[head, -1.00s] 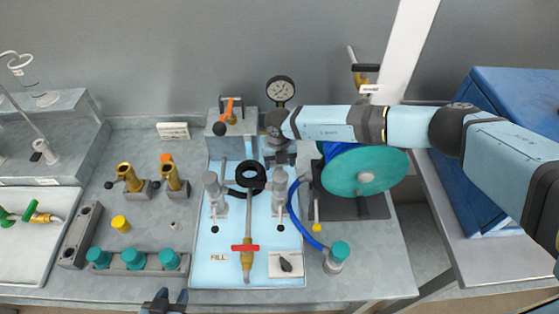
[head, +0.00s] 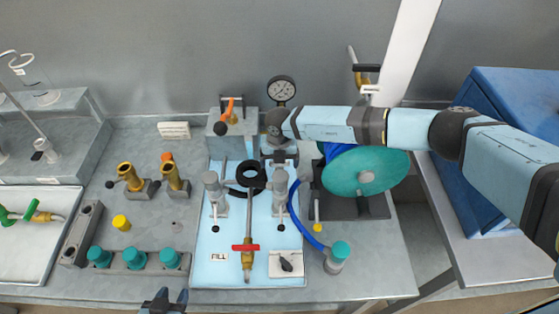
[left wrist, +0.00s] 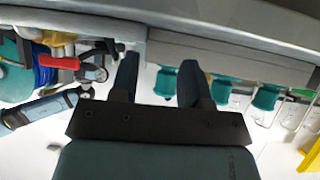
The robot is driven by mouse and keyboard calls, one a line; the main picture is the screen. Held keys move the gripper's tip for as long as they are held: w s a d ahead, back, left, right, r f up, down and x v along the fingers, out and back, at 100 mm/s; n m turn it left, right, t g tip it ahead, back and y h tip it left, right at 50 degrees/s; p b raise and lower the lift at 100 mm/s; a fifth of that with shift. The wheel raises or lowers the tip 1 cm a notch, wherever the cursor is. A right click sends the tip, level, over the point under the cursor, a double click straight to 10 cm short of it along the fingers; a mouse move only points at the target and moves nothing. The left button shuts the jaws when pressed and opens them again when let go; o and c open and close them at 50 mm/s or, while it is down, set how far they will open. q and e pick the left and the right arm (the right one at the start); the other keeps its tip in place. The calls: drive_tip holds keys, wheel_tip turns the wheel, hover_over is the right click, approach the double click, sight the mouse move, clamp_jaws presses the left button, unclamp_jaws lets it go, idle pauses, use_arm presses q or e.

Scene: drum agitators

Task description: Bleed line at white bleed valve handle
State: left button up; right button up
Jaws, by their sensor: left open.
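I cannot pick out a white bleed valve handle with certainty. On the light-blue panel (head: 232,275) stand a brass valve with a red handle (head: 245,247), two grey posts (head: 213,186) with thin levers, and a black knob on a white plate (head: 287,265). An orange-handled valve (head: 229,111) is at the back. My left gripper (head: 165,298) is low at the front edge, open and empty, apart from the panel. It shows open in the left wrist view too (left wrist: 157,82). My right gripper (head: 280,157) points down over the panel's back; its fingers are unclear.
A pressure gauge (head: 281,90) stands at the back. A teal reel (head: 366,171) with blue hose is on the right. Teal-capped fittings (head: 134,258) line the front left, with brass valves (head: 129,177) behind. A blue cabinet (head: 510,95) is far right.

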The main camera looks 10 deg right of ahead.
use_arm(q)
drive_tip(key=r+p, duration=0.2)
drive_tip(key=p, duration=0.1)
drive_tip(key=r+p, duration=0.1)
drive_tip(key=r, duration=0.1)
drive_tip(key=shift+a+p, duration=0.25)
drive_tip(key=shift+p, duration=0.05)
use_arm(e)
wheel_tip(320, 180, up, 7)
drive_tip(key=shift+f, duration=0.1)
use_arm(q)
drive_tip(key=shift+s+d+f+n+b, duration=0.15)
drive_tip(key=shift+f+n+b, duration=0.25)
drive_tip(key=shift+f, duration=0.4)
drive_tip(key=shift+r, duration=0.25)
use_arm(e)
wheel_tip(320, 180, up, 7)
use_arm(q)
drive_tip(key=shift+r, duration=0.1)
